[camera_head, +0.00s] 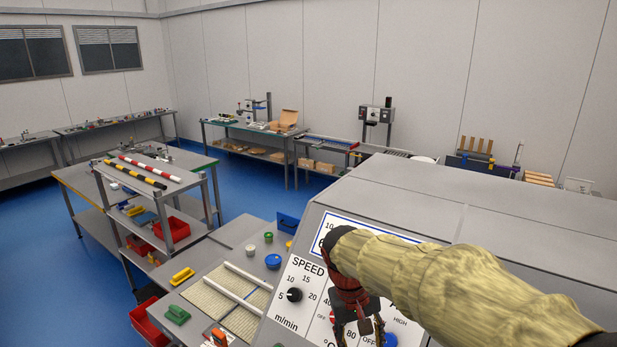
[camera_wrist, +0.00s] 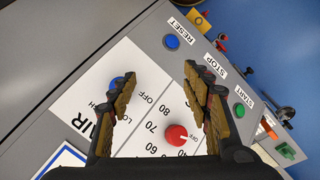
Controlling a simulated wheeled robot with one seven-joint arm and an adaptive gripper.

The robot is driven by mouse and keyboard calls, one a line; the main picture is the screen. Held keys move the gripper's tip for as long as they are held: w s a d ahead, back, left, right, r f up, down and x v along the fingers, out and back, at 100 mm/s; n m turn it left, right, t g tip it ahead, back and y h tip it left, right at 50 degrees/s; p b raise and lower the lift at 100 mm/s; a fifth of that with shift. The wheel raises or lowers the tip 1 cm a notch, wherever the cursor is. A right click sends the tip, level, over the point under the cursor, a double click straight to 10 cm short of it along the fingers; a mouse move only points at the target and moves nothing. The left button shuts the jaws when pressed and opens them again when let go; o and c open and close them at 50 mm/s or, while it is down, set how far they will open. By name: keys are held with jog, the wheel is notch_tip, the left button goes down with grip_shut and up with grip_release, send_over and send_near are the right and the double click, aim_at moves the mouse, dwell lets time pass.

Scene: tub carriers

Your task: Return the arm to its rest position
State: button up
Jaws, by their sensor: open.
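My gripper (camera_head: 357,325) hangs in front of the sloped control panel of a large grey machine at the right of the head view. My arm, in a yellowish sleeve, reaches in from the lower right and covers part of the panel. In the wrist view my gripper (camera_wrist: 160,95) is open, with nothing between its fingers. Beyond the fingers the wrist view shows a red knob (camera_wrist: 176,135) on a temperature scale. A blue knob (camera_wrist: 118,84) there is partly hidden by the left finger. The head view also shows a black speed knob (camera_head: 294,295).
The panel edge carries a blue reset button (camera_wrist: 171,41) and a green start button (camera_wrist: 240,110). A grey bench (camera_head: 222,256) with small parts stands left of the machine. A shelved cart (camera_head: 190,180) stands farther left. Blue floor (camera_head: 255,190) is clear between the benches.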

jog(key=s+d+f+m+t+y+b, duration=0.1)
jog(key=s+d+f+t+b, duration=0.1)
jog(key=s+f+b, duration=0.6)
jog(key=s+d+f+m+t+y+b, duration=0.1)
jog(key=s+d+f+t+b, duration=0.2)
jog(key=s+f+b, duration=0.6)
jog(key=s+d+b, duration=0.1)
jog(key=d+b, duration=0.1)
jog(key=b, duration=0.4)
jog(key=shift+s+f+t, duration=0.15)
jog(key=shift+s+t, duration=0.15)
